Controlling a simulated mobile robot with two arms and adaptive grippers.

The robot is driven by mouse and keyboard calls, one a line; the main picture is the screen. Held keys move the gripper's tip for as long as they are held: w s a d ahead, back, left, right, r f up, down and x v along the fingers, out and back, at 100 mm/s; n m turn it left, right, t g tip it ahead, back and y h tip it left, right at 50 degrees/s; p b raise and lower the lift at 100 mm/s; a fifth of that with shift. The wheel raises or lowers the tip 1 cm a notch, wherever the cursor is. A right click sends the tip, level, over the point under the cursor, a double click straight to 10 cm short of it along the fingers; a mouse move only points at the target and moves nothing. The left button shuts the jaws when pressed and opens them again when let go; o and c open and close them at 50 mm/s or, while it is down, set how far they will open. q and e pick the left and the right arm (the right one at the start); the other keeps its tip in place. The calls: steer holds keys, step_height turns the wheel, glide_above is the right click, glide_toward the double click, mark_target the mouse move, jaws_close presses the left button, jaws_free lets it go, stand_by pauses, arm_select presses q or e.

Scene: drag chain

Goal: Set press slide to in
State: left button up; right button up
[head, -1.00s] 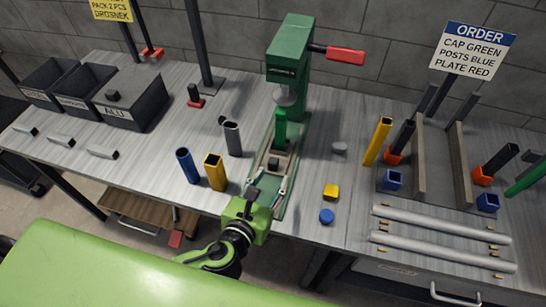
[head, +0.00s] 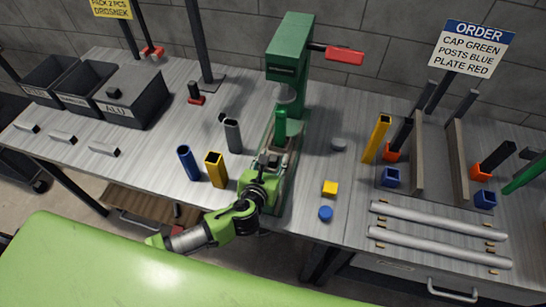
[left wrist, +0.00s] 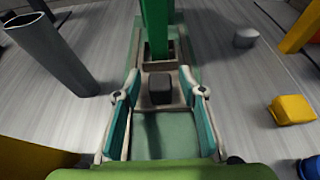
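The green press (head: 287,60) stands on the bench with a red-handled lever to its right. Its slide, a beige plate (left wrist: 178,103) with a dark block-shaped knob (left wrist: 160,88), lies on the green base in the left wrist view. A green upright part (head: 281,127) stands behind the knob, below the ram. My left gripper (head: 281,158) is low over the base's front end and largely hides the slide in the head view. In the left wrist view its fingers (left wrist: 161,80) are apart on both sides of the knob, with gaps showing. My right gripper is not in view.
A grey tube (head: 233,136), a blue tube (head: 188,163) and a yellow tube (head: 216,169) stand left of the gripper. A yellow block (head: 330,188) and a blue round piece (head: 326,214) lie to the right. Bare bench separates them from the press base.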

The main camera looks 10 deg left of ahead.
mark_target(279, 144)
arm_select(q)
steer(key=shift+w+f, duration=0.1)
steer(key=shift+w, duration=0.15)
jaws_close()
steer(key=shift+w+d, duration=0.1)
steer(key=shift+w, duration=1.9)
steer(key=shift+r, duration=0.2)
jaws_free()
steer(key=shift+w+f, duration=0.15)
